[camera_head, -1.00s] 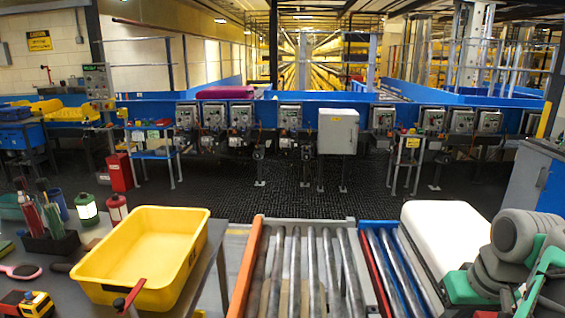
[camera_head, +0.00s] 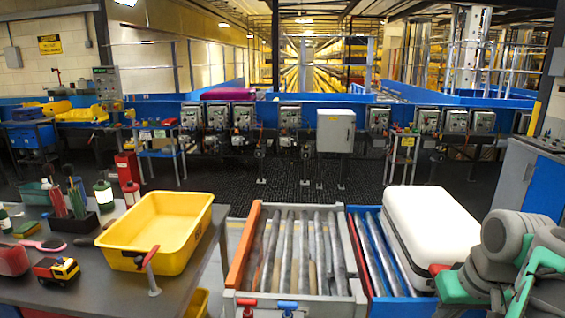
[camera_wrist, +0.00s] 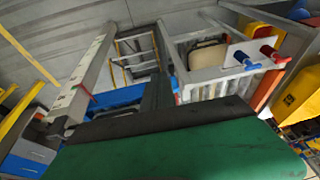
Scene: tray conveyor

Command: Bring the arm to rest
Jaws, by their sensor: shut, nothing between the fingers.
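My folded arm (camera_head: 515,255), grey with green parts, shows at the lower right edge of the head view, beside the white case on the rollers. My gripper (camera_wrist: 158,95) shows in the wrist view as a dark narrow piece beyond a broad green surface with a black edge. It is shut and nothing shows in it. The fingertips cannot be made out clearly in the head view.
A grey table (camera_head: 60,288) on the left holds a yellow tub (camera_head: 160,235), a toy truck (camera_head: 56,269) and brushes. A roller conveyor (camera_head: 295,300) with red and blue handles stands ahead, with a white case (camera_head: 430,225) on its right lane. Dark floor lies beyond.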

